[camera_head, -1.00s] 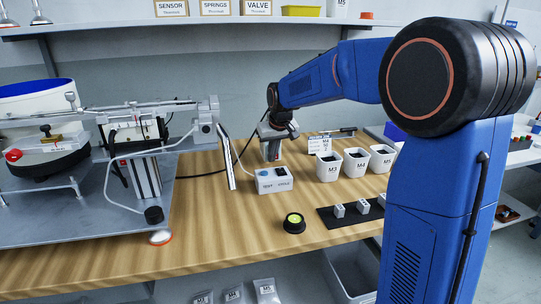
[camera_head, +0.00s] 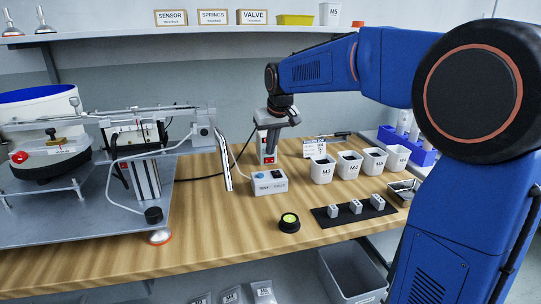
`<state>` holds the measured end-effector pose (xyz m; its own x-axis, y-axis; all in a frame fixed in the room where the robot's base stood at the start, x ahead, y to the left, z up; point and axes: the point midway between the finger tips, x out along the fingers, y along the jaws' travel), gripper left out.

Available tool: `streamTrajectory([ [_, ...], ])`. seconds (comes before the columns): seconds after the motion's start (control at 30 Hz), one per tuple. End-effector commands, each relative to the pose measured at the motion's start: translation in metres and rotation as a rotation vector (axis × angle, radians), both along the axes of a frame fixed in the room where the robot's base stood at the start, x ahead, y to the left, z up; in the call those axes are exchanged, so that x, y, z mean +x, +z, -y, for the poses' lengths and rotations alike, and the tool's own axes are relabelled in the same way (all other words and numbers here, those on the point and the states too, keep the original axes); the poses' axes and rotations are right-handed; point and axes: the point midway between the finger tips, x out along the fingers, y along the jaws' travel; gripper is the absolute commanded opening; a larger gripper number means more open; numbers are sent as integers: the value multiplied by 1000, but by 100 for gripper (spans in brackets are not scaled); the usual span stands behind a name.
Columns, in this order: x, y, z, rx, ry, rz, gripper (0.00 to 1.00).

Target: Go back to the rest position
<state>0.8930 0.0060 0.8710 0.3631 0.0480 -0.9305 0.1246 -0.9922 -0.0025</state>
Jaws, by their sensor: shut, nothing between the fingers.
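My gripper (camera_head: 279,118) is at the end of my blue arm, in the middle of the head camera view. It is shut and empty, and hangs above the back of the wooden bench. It overlaps the top of an upright white block with red marks (camera_head: 269,146) in the picture; I cannot tell the gap between them. The arm reaches in from the right with its forearm raised in front of the shelf.
On the bench (camera_head: 220,225) stand a grey test box (camera_head: 269,182), several white cups (camera_head: 321,171), a black strip with grey blocks (camera_head: 328,217) and a black-yellow round button (camera_head: 289,222). The gantry rig (camera_head: 95,200) fills the left. A shelf (camera_head: 130,34) runs behind.

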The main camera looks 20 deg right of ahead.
Motion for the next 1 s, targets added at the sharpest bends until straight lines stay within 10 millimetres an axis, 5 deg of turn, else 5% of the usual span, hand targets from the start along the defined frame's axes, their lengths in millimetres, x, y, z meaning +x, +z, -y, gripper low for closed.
streamTrajectory([
  [0.23, -12, 13, 1, 0, -2, 0, 0],
  [0.37, -40, 16, 9, 0, -10, 4, 0],
  [0.67, -143, 10, 36, 0, -40, 14, 0],
  [1.0, -257, -22, 58, 0, -74, 25, 0],
])
